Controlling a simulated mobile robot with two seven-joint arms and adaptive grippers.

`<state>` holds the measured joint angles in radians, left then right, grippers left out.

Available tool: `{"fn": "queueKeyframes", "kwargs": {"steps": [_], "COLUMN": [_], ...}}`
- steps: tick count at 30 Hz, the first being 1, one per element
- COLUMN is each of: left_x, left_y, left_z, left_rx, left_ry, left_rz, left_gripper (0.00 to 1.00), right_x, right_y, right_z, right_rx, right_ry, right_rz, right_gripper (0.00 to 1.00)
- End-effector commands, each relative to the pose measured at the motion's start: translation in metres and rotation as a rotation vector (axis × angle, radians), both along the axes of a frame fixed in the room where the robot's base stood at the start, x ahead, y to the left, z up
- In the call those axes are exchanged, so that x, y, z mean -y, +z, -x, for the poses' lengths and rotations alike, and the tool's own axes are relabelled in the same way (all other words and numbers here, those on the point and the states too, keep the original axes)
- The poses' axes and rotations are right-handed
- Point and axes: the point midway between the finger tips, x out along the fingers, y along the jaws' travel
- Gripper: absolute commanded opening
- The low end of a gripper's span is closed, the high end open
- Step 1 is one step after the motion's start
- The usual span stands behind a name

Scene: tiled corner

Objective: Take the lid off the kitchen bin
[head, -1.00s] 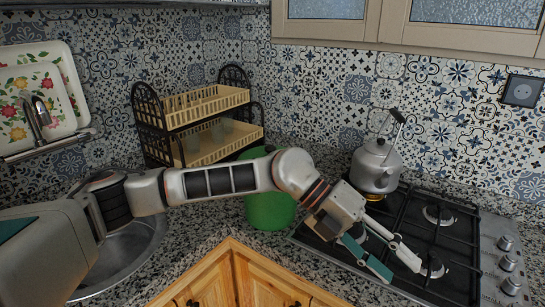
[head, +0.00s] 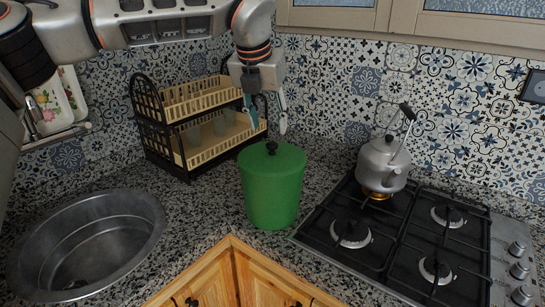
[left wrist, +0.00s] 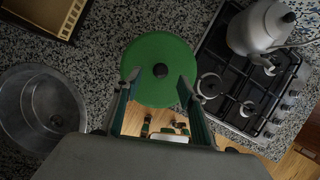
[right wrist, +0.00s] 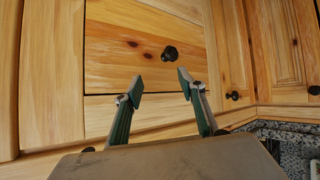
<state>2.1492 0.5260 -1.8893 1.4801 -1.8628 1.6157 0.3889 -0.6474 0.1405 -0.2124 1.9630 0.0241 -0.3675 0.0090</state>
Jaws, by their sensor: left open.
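The green kitchen bin (head: 272,203) stands upright on the granite counter in the corner. Its green lid (head: 288,160) is on it, with a black knob (head: 271,148) on top. My left gripper (head: 269,126) is open and empty, pointing down just above the knob, apart from it. In the left wrist view the lid (left wrist: 145,52) and knob (left wrist: 160,70) lie just beyond the left fingertips (left wrist: 158,83). My right gripper (right wrist: 160,81) is open and empty, facing a wooden cabinet front; it is not in the head view.
A gas hob (head: 395,240) with a metal kettle (head: 382,163) is right of the bin. A dark dish rack (head: 160,141) stands behind left, close to the left gripper. A round sink (head: 85,240) is at the left. Bare counter lies between sink and bin.

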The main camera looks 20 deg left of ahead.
Motion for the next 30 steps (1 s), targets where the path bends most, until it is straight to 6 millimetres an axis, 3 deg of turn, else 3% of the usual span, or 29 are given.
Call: {"fn": "queueKeyframes", "kwargs": {"steps": [12,22,23,27,30], "left_x": [0.003,0.003,0.003,0.003,0.003], "left_y": [-0.049,-0.058,-0.058,-0.057,-0.057], "left_z": [-0.016,-0.019,-0.019,-0.019,-0.019], "left_rx": [-0.001,0.000,0.000,0.000,0.000], "left_ry": [-0.004,-0.004,-0.004,-0.004,-0.004], "left_rz": [0.000,0.002,0.002,0.002,0.002], "left_gripper": [0.41,0.41,0.38,0.02,0.00], "right_x": [0.000,0.000,0.000,0.000,0.000], "right_y": [0.007,0.010,0.010,0.011,0.011], "right_z": [0.001,0.000,0.000,0.000,0.000], "right_rx": [-0.004,0.000,0.001,0.002,0.002], "right_ry": [-0.001,-0.001,0.000,0.000,0.000], "right_rz": [0.000,-0.001,-0.001,-0.001,-0.001], "right_gripper": [0.40,0.40,0.40,0.40,0.40]}}
